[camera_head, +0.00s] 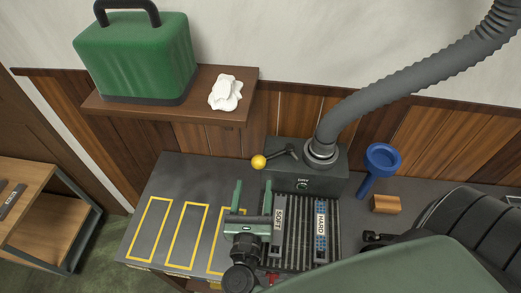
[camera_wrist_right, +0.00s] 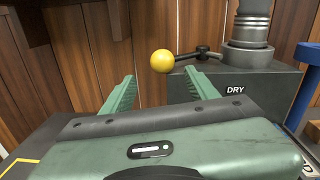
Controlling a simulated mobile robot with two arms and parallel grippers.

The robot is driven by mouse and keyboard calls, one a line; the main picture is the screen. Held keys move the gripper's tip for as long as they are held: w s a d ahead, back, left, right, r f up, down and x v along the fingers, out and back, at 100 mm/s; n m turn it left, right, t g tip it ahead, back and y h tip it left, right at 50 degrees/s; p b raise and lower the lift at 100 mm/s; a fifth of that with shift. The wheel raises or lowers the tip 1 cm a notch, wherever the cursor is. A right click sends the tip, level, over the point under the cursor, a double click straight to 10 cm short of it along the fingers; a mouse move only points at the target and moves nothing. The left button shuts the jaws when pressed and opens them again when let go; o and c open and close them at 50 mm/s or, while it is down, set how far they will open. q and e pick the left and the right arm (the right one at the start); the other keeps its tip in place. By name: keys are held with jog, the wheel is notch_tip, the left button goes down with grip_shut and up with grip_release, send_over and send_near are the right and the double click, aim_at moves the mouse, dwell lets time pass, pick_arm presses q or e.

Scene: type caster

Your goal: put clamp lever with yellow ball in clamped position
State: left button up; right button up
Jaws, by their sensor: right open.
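The clamp lever's yellow ball (camera_head: 259,162) sticks out to the left of the dark DRY box (camera_head: 305,180), on a short black lever (camera_head: 283,153) that joins the box top beside the grey hose. In the right wrist view the yellow ball (camera_wrist_right: 162,61) shows just beyond and between the fingers, with the lever (camera_wrist_right: 196,53) running right from it. My right gripper (camera_head: 252,200) is green, open and empty, below the ball in the head view; its fingers (camera_wrist_right: 158,88) point toward the box. They appear apart from the ball. My left gripper is not in view.
A ribbed grey hose (camera_head: 375,95) rises from the box. A grooved tray holds SOFT (camera_head: 278,222) and HARD (camera_head: 321,230) pieces. A blue funnel (camera_head: 382,160) and wooden block (camera_head: 386,204) are right. A shelf (camera_head: 150,105) with a green case (camera_head: 135,58) hangs above. Yellow-outlined slots (camera_head: 187,235) are empty.

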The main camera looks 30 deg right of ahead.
aim_at(258, 168)
jog(key=w+d, duration=0.1)
jog(key=w+d+r+p, duration=0.1)
jog(key=shift+w+d, duration=0.2)
jog(key=shift+w, duration=0.2)
jog(key=shift+w+d+f+p, duration=0.15)
jog(key=shift+w+d, duration=0.25)
jog(key=shift+w, duration=0.1)
jog(key=shift+w+d+f+p, duration=0.15)
jog(key=shift+w+d, duration=0.2)
jog(key=shift+w, duration=0.15)
jog(key=shift+w+d, duration=0.15)
jog(key=shift+w, duration=0.05)
grip_shut()
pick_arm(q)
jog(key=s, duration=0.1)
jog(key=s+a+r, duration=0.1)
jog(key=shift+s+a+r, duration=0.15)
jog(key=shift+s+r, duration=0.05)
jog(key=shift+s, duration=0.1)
